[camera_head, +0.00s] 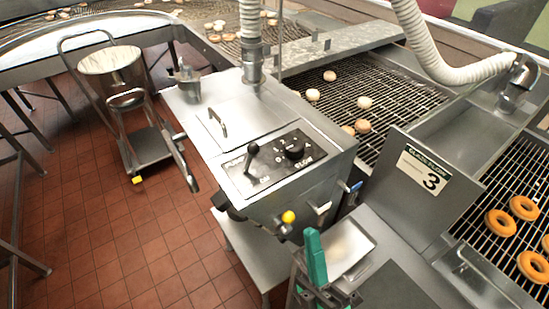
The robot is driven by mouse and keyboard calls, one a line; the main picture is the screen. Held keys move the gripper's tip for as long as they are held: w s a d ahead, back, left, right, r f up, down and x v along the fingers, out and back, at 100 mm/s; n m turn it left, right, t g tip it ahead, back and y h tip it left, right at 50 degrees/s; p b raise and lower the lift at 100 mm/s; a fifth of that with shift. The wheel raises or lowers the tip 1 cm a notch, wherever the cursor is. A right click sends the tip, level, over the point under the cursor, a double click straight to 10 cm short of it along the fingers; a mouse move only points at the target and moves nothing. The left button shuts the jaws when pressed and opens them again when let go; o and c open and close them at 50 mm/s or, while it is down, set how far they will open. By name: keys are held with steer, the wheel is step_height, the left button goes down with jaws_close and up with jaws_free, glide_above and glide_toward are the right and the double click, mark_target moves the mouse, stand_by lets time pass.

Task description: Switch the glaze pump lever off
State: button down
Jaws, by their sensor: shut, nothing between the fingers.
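The glaze pump lever (250,160) has a dark round knob and stands up from the left part of a black control panel (272,182) on a steel machine. Its markings are too small to read surely, so I cannot tell which setting it is at. My gripper (314,238) shows at the bottom centre, with teal fingers closed together and a dark body below. It is empty, apart from the lever, and lower and to the right of it in the picture.
A dark rotary knob (295,149) sits right of the lever. A yellow ball knob (288,217) and a steel tray (345,248) lie near my gripper. A lidded hatch (213,126) is behind the panel. A wire conveyor (384,100) with doughnuts runs to the right; tiled floor lies left.

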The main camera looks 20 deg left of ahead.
steer(key=w+d+r+n+g+y, duration=0.1)
steer(key=w+r+n+g+y, duration=0.1)
steer(key=n+g, duration=0.8)
steer(key=w+d+r+n+g+y, duration=0.1)
steer(key=w+r+n+g+y, duration=0.2)
steer(key=w+n+g, duration=0.4)
steer(key=n+g, duration=0.3)
steer(key=n, duration=0.5)
steer(key=shift+w+r+g, duration=0.15)
steer(key=shift+r+g, duration=0.15)
steer(key=shift+r, duration=0.1)
steer(key=shift+a, duration=0.15)
glide_toward(249, 158)
steer(key=a+r, duration=0.1)
steer(key=w+a+r, duration=0.1)
steer(key=a+r, duration=0.1)
steer(key=shift+w+a, duration=0.4)
steer(key=shift+a+r, duration=0.15)
steer(key=shift+a, duration=0.1)
